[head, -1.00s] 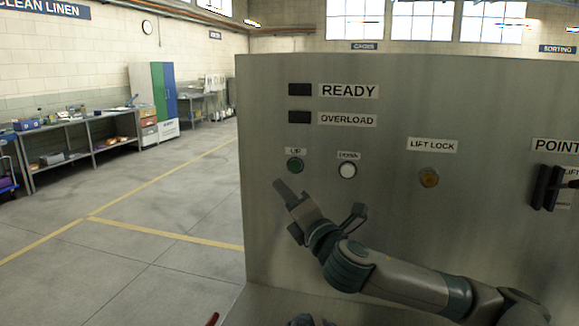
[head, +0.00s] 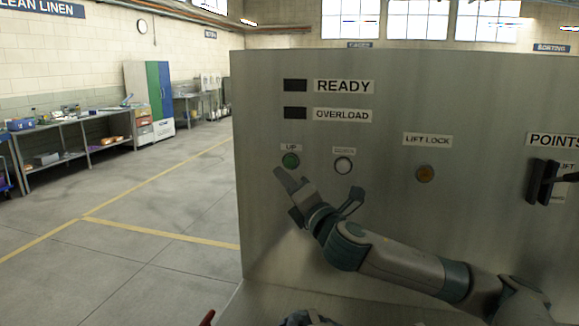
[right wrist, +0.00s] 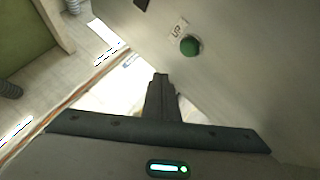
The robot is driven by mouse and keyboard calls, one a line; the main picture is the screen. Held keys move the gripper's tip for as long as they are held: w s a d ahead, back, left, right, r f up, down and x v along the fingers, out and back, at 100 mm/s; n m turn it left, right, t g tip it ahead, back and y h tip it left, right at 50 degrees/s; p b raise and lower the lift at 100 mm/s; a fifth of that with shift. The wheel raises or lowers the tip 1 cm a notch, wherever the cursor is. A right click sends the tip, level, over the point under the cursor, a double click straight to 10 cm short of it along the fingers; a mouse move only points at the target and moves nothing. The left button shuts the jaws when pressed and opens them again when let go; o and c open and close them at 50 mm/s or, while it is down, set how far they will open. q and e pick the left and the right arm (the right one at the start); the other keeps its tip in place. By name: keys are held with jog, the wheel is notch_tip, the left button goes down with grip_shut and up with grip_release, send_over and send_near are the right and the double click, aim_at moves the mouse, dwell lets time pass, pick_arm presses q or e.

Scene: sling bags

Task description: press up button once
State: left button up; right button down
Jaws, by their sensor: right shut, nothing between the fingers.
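The green UP button (head: 290,160) is on the metal panel, under a label reading UP. It also shows in the right wrist view (right wrist: 190,46), ahead and to the right of the fingers. My right gripper (head: 279,172) is shut and empty, its tips just below and left of the button in the head view. In the right wrist view the closed fingers (right wrist: 160,80) look apart from the button. A small red tip at the bottom edge of the head view cannot be identified; my left gripper is not clearly shown.
A white button (head: 343,165) sits right of the UP button. Dark READY (head: 295,85) and OVERLOAD (head: 295,113) indicators are above. Open floor lies to the left.

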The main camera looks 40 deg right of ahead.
aim_at(284, 160)
jog(key=shift+w+d, duration=1.75)
jog(key=shift+d, duration=0.3)
jog(key=shift+w+d, duration=0.1)
dwell(0.6)
jog(key=shift+w+d, duration=0.15)
jog(key=shift+d, duration=0.05)
jog(key=shift+w+d, duration=0.3)
jog(key=shift+d, duration=0.1)
dwell(1.1)
jog(key=shift+a, duration=0.15)
jog(key=shift+s+a, duration=0.55)
jog(key=shift+s, duration=0.05)
jog(key=shift+a, duration=0.1)
dwell(0.4)
